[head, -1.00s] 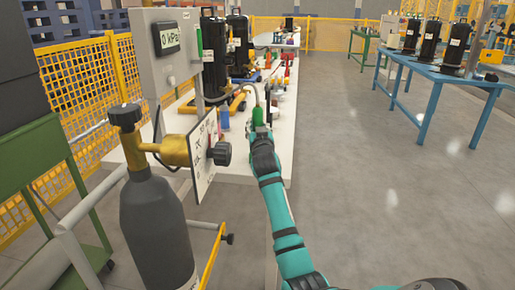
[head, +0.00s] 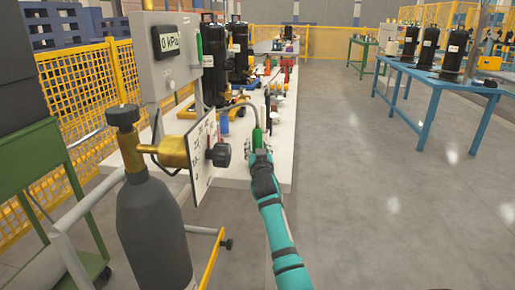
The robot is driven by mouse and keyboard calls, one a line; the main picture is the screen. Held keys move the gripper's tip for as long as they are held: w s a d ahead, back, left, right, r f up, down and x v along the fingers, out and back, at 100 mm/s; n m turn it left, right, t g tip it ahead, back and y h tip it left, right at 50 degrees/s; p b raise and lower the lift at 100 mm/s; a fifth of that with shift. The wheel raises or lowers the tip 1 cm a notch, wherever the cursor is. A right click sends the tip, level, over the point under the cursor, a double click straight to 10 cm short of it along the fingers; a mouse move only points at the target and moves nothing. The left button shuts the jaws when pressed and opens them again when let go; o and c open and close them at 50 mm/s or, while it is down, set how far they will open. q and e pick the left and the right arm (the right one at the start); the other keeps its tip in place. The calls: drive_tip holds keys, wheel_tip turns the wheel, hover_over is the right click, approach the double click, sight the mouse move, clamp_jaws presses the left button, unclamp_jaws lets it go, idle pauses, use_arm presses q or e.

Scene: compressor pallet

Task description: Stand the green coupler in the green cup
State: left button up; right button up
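The green coupler (head: 257,137) is upright at the end of a thin grey hose (head: 243,106), which arcs over to it from the left. My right gripper (head: 259,151) is at its lower part, over the near right part of the white table (head: 278,178). The gripper looks shut on the coupler, since both have moved together; the fingers are small and partly hidden. I cannot make out a green cup for certain; another green piece (head: 199,43) shows beside the grey gauge box. My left gripper is not in view.
A grey gas cylinder (head: 154,230) with a brass valve stands in front at left, with a white panel (head: 203,153) beside it. A blue piece (head: 224,126) and black compressors (head: 214,62) stand on the white table. The floor (head: 380,200) at right is clear.

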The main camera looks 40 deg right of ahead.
drive_tip(key=shift+o, duration=0.4)
drive_tip(key=shift+r, duration=0.1)
drive_tip(key=shift+s+a, duration=0.1)
drive_tip(key=r+p+v, duration=0.1)
drive_tip(key=p+v, duration=0.1)
drive_tip(key=v, duration=0.9)
drive_tip(key=shift+s+f, duration=0.4)
drive_tip(key=shift+f, duration=0.05)
drive_tip(key=shift+a, duration=0.15)
